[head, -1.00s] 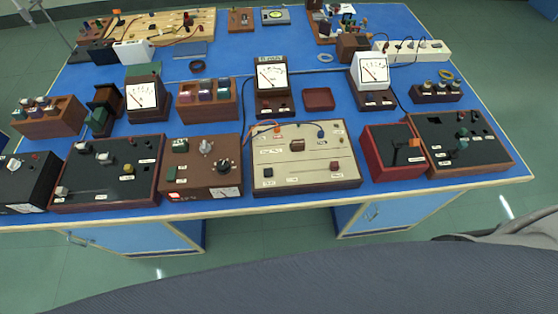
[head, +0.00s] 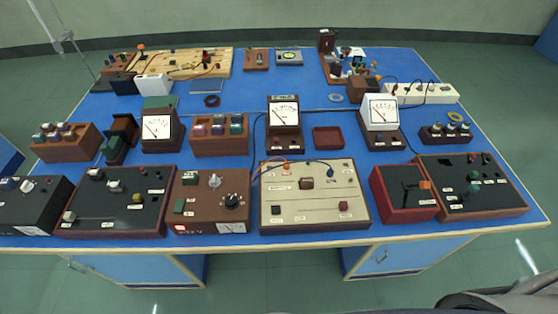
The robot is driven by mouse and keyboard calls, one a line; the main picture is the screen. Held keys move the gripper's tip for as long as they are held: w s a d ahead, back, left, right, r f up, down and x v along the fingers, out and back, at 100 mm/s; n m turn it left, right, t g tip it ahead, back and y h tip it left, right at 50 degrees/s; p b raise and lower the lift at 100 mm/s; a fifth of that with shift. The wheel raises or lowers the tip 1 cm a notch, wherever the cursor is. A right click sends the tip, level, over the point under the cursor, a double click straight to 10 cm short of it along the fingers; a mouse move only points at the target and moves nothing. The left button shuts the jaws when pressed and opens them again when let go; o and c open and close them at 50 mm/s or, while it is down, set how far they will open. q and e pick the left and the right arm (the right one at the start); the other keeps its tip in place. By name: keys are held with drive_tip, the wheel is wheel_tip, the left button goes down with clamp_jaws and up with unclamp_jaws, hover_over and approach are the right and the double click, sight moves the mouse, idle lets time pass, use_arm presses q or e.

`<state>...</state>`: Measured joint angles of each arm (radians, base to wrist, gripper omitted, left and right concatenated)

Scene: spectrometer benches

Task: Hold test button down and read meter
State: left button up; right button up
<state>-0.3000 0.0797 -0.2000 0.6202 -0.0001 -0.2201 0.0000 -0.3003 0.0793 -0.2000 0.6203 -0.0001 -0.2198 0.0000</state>
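A beige panel (head: 318,185) in a dark frame lies at the front middle of the blue bench. It carries a dark red button (head: 343,206) at lower right, a dark button (head: 275,209) at lower left and a brown block (head: 306,183) in the middle. The labels are too small to read, so I cannot tell which one is the test button. Behind the panel stands a brown-cased meter (head: 284,112) with a white dial; its reading is not legible. Two white meters stand left (head: 156,129) and right (head: 381,112) of it. Neither gripper is in view.
A brown control box (head: 207,202) with knobs stands left of the panel, a red box (head: 400,198) right of it. Black boards (head: 110,207) (head: 480,192) lie farther out. Wires run behind the panel. Blue bench surface (head: 270,80) is bare farther back.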

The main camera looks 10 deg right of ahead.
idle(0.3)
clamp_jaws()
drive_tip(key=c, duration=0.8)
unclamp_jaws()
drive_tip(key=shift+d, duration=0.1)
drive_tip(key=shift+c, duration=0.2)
